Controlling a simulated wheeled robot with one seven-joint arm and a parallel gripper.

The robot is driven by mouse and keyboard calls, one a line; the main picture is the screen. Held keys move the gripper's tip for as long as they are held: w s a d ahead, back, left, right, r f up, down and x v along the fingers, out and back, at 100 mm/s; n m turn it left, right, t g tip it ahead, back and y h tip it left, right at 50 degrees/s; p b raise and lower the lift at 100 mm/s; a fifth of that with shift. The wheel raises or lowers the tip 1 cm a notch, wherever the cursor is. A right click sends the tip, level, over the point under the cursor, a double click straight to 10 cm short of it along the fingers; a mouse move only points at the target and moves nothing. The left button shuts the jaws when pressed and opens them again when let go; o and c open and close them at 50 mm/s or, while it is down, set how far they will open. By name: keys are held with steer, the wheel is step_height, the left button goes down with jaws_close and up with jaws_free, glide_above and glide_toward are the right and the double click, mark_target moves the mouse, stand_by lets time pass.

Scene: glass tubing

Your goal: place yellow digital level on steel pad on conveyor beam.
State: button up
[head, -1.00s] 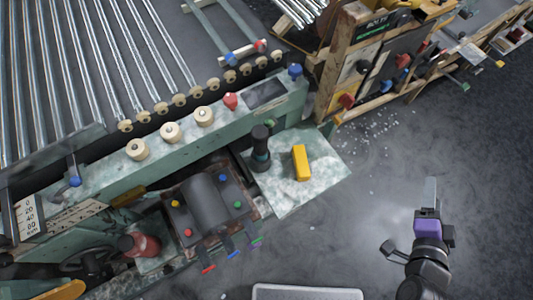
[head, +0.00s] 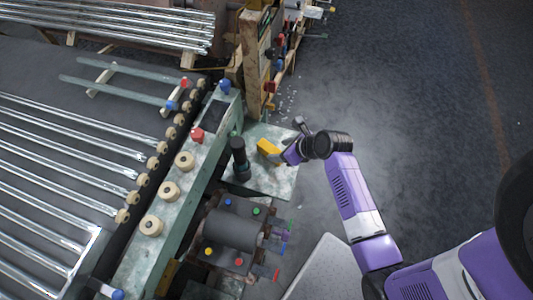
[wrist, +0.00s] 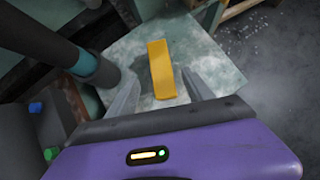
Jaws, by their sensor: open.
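The yellow digital level (head: 267,147) lies on a worn, pale green-white plate (head: 275,180) beside the conveyor. It also shows in the wrist view (wrist: 161,68), lengthwise ahead of my gripper. My gripper (head: 284,155) is at the level's near end in the head view. In the wrist view my gripper (wrist: 163,88) is open, with one finger on each side of the level's near part and gaps between. A dark rectangular pad (head: 213,116), apparently the steel pad, lies bare on top of the green conveyor beam (head: 194,150).
A dark upright cylinder (head: 240,160) stands on the plate close left of the level; it also shows in the wrist view (wrist: 75,60). A red knob (head: 197,135) and a blue knob (head: 225,87) flank the pad. A motor-like block (head: 232,233) sits nearer.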

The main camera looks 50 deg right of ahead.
mark_target(273, 150)
steer(key=shift+x, duration=3.5)
steer(key=shift+d, duration=0.2)
steer(key=shift+c, duration=0.4)
jaws_close()
